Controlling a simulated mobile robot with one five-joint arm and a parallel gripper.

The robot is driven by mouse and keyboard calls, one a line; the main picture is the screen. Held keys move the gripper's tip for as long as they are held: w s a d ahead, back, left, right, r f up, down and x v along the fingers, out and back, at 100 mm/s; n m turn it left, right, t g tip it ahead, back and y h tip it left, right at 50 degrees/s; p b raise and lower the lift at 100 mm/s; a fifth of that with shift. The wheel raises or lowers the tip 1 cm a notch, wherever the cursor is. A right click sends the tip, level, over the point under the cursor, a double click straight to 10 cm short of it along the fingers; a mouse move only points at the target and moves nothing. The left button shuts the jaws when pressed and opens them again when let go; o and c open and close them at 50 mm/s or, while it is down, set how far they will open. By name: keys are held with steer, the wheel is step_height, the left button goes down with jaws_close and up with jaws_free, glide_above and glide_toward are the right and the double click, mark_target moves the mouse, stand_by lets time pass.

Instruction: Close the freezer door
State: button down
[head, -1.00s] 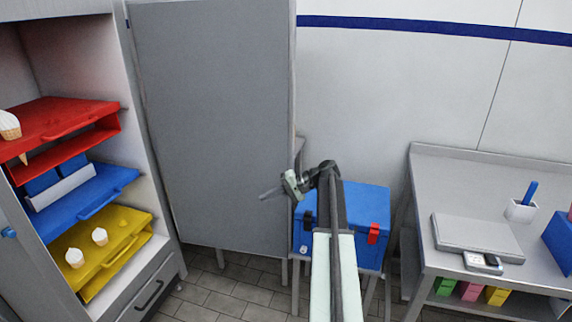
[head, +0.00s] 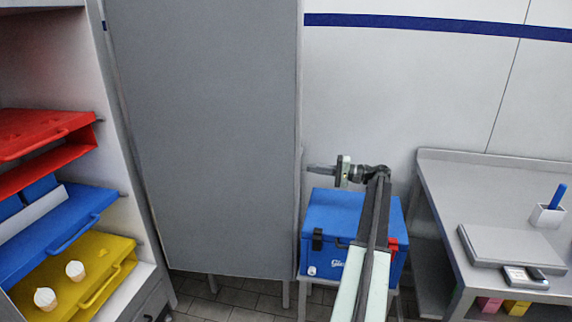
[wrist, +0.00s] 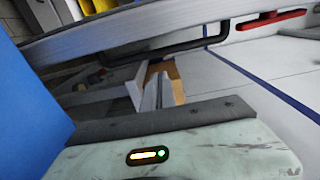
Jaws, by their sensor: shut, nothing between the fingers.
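The freezer door (head: 205,140) is a tall grey panel, swung wide open to the right of the freezer (head: 125,130). The freezer's inside with its colored trays is exposed. My gripper (head: 312,169) is just right of the door's free edge, pointing left. Its fingers are shut and empty. In the wrist view, the fingers (wrist: 152,88) point toward a long pale edge of the door (wrist: 150,27) carrying a black bar handle (wrist: 160,47). A small gap seems to lie between fingertips and door; contact cannot be told for sure.
A blue cooler box (head: 335,235) stands on a stand below my gripper. A steel table (head: 445,200) with a scale (head: 510,250) is at the right. Red (head: 40,130), blue (head: 75,215) and yellow (head: 110,250) trays stick out of the freezer. Tiled floor shows below the door.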

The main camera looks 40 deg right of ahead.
steer(key=x, duration=0.9)
steer(key=shift+w, duration=0.4)
steer(key=shift+a, duration=0.15)
